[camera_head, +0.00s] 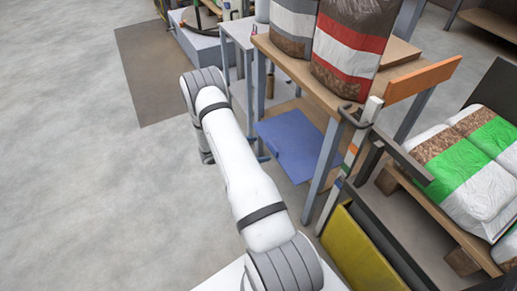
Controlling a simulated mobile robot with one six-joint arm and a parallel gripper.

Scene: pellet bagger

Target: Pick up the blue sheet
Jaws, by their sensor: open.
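The blue sheet (288,143) is a flat, roughly rectangular piece. It lies low down near the floor, beside and partly below the wooden-topped table (300,72). The table's front leg stands just right of it. My white arm reaches up from the bottom of the picture and passes to the left of the sheet. The arm bends at the top, and its far part goes down behind the upper link.
Bags with red and grey bands (349,45) stand on the table. A yellow panel (358,255) and dark panels lean at the lower right. Green-banded bags (475,165) lie on a wooden pallet (440,222) at the right. The floor (80,200) at the left is clear.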

